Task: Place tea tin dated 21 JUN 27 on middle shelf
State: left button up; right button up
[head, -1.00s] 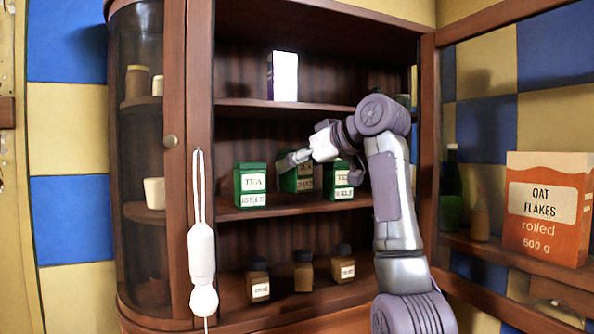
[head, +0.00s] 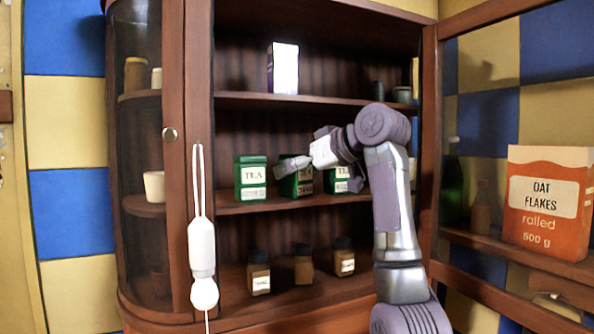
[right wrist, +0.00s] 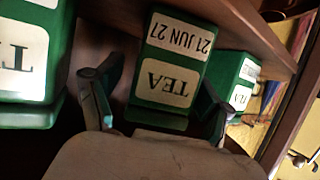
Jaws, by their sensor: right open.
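Three green tea tins stand in a row on the cabinet's middle shelf (head: 232,208): a left tin (head: 251,180), a middle tin (head: 303,188) and a right tin (head: 338,181). My right gripper (head: 318,170) is in front of the middle and right tins and partly hides them. In the right wrist view, upside down, the tin dated 21 JUN 27 (right wrist: 170,75) stands between the spread fingers of my open right gripper (right wrist: 160,88). Neighbouring tins show at left (right wrist: 28,60) and right (right wrist: 236,80). My left gripper is not in view.
A pale-fronted box (head: 284,70) and small dark jars (head: 401,94) stand on the upper shelf. Several brown jars (head: 303,268) stand on the bottom shelf. A white hanging object (head: 202,248) hangs at the left post. An oat flakes box (head: 545,205) is at right.

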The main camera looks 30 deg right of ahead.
jog(key=shift+r, duration=0.3)
jog(key=b+v, duration=0.1)
jog(key=v, duration=0.1)
jog(key=b+v, duration=0.1)
jog(key=v, duration=0.1)
jog(key=shift+f+b, duration=0.3)
jog(key=b+v, duration=0.2)
jog(key=v, duration=0.6)
jog(key=shift+b, duration=0.3)
jog(key=shift+r, duration=0.1)
